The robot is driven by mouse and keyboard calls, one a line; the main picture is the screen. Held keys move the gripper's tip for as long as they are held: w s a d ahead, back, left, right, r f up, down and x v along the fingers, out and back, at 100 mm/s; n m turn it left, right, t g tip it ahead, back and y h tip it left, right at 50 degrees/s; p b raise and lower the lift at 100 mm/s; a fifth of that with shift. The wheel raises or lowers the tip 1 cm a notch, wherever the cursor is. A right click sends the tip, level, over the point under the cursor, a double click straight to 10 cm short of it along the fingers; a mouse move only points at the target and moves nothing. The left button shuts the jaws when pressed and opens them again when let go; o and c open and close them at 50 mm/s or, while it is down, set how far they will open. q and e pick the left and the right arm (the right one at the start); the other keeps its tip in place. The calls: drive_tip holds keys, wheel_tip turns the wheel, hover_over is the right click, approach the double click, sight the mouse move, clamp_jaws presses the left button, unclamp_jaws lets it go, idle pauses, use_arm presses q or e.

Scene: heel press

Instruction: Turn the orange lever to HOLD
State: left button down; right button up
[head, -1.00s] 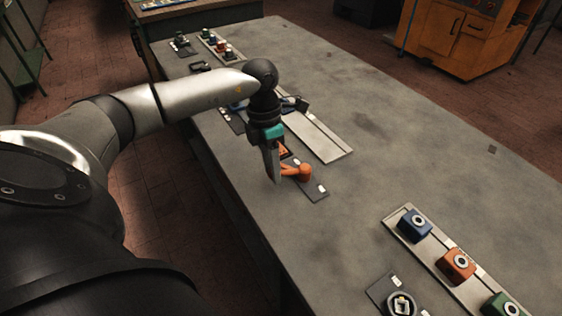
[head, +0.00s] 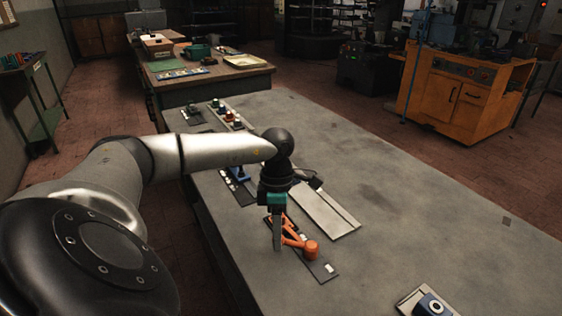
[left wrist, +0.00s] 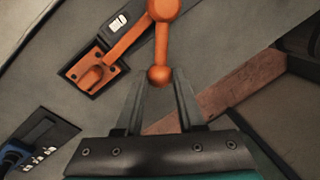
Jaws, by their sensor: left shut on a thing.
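The orange lever has a round hub (head: 311,250) on a dark plate (head: 322,271) on the grey bench. In the left wrist view its arm (left wrist: 161,42) runs from the hub at the top edge to a ball knob (left wrist: 159,75). My left gripper (head: 278,246) points down at the lever's free end. In the left wrist view its fingers (left wrist: 159,82) are shut on the knob, one on each side. My right gripper is out of view.
A blue lever (head: 238,173) on its own dark plate stands behind my gripper. A pale metal strip (head: 318,211) lies to the right. The bench middle is bare. The bench's left edge is close to my arm.

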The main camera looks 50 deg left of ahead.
use_arm(q)
drive_tip(key=shift+w+r, duration=0.1)
drive_tip(key=c, duration=0.5)
unclamp_jaws()
drive_tip(key=r+p, duration=0.1)
drive_tip(key=r, duration=0.4)
drive_tip(key=w+a+r+p, duration=0.1)
drive_tip(key=r, duration=0.4)
drive_tip(key=a+r+p, duration=0.1)
drive_tip(key=r, duration=0.4)
drive_tip(key=shift+w+a, duration=0.1)
drive_tip(key=shift+w, duration=0.3)
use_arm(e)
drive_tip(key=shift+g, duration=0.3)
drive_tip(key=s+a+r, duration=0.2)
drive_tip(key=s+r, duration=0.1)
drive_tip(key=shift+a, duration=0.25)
use_arm(q)
drive_tip(key=shift+f, duration=0.1)
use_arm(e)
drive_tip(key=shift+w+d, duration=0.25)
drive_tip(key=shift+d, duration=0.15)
